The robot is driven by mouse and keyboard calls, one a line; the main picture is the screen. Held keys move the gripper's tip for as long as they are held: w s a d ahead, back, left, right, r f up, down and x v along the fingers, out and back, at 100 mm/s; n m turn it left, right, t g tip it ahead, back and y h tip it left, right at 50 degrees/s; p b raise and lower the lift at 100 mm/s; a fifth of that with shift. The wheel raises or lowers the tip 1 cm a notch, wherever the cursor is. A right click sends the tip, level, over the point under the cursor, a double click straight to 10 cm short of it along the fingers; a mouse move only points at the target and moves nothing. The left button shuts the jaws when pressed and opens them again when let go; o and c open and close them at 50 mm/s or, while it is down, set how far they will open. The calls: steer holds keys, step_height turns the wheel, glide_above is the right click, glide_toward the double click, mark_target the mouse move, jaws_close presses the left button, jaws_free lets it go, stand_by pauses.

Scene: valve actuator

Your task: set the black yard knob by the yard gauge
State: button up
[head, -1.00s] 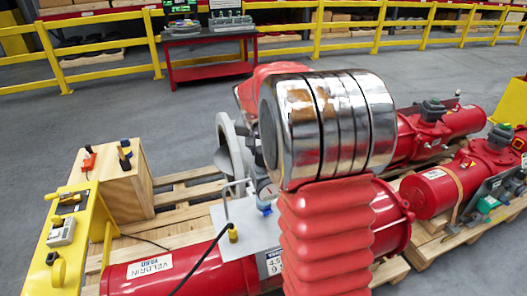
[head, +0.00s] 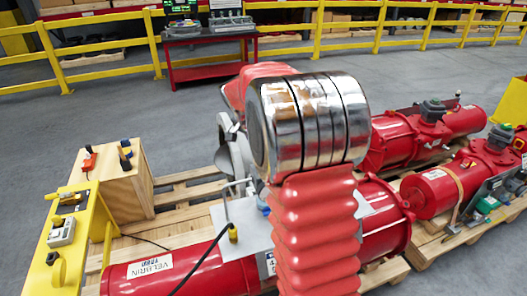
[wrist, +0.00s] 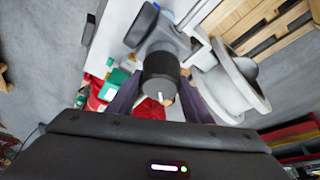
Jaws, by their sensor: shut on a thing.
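In the wrist view, my gripper (wrist: 159,97) has its two dark fingers on either side of a black round knob (wrist: 161,72) with a short white mark on its face. The fingers are shut on this knob, which sits on a grey fitting (wrist: 152,30). In the head view, my arm hides the knob and fingertips. I cannot make out the yard gauge's face or reading in either current view.
A large pale grey wheel (wrist: 232,88) stands close to the right of the knob. In the head view, a red Velbrin cylinder (head: 165,268) lies on a wooden pallet (head: 185,190). A yellow control box (head: 72,225) stands at the left, beside a wooden crate (head: 117,183).

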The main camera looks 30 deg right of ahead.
steer(key=shift+a, duration=0.15)
steer(key=o, duration=1.1)
steer(key=shift+c, duration=0.2)
steer(key=v, duration=1.3)
steer(key=shift+r, duration=0.3)
steer(key=shift+s, duration=0.1)
